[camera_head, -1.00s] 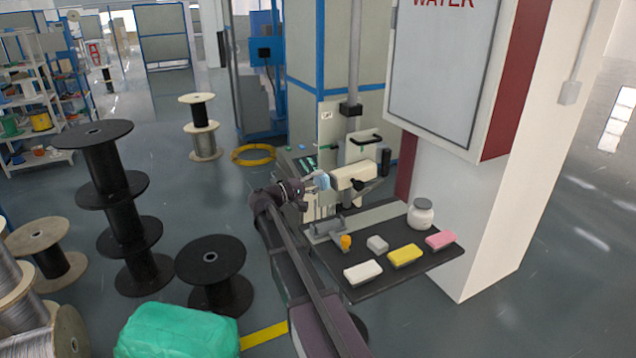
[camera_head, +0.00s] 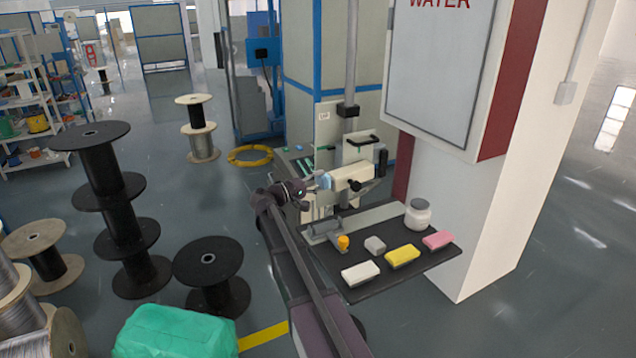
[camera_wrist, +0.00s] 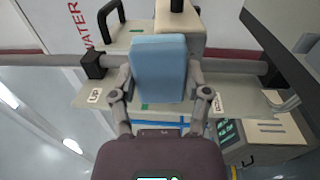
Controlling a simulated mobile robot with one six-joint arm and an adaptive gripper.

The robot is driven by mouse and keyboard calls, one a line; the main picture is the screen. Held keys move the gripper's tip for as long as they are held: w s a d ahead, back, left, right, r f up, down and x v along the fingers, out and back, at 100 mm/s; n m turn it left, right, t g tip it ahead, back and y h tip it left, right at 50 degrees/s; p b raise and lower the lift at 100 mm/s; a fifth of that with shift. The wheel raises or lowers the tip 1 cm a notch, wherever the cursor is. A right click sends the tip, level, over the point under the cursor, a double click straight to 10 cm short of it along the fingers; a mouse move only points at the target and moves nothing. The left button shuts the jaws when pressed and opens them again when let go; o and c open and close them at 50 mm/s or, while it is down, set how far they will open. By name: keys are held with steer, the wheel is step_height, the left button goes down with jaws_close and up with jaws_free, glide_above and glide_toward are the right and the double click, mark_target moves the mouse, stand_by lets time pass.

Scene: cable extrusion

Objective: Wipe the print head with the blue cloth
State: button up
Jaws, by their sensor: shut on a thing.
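My gripper (camera_wrist: 160,85) is shut on a folded light-blue cloth (camera_wrist: 158,66), which sits between its two fingers in the wrist view. In the head view my gripper (camera_head: 316,186) is at the left end of the cream print head (camera_head: 350,177), and a small part of the blue cloth (camera_head: 327,181) shows there. In the wrist view the print head (camera_wrist: 178,28) is right behind the cloth's far edge. The cloth looks to be against or very close to the print head; I cannot tell which.
A black tray table (camera_head: 352,288) below right holds a white block (camera_head: 361,273), a grey block (camera_head: 375,245), a yellow sponge (camera_head: 402,255), a pink sponge (camera_head: 438,241) and a white jar (camera_head: 418,215). Black spools (camera_head: 212,268) stand at left. A water cabinet (camera_head: 440,70) hangs at right.

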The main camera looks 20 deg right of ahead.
steer(key=shift+d, duration=0.3)
steer(key=shift+f, duration=0.1)
step_height(320, 180, down, 4)
steer(key=b, duration=0.4)
steer(key=shift+d, duration=0.1)
stand_by(0.3)
steer(key=shift+d, duration=0.1)
stand_by(0.3)
steer(key=shift+r, duration=0.2)
steer(key=shift+a+r+p, duration=0.2)
steer(key=shift+r+p, duration=1.75)
steer(key=shift+p, duration=0.1)
steer(key=shift+a, duration=0.15)
steer(key=shift+s+a+f+b, duration=0.1)
steer(key=shift+a+f+b, duration=0.05)
steer(key=shift+a, duration=1.3)
steer(key=shift+a+f+b, duration=0.15)
steer(key=shift+a, duration=1.25)
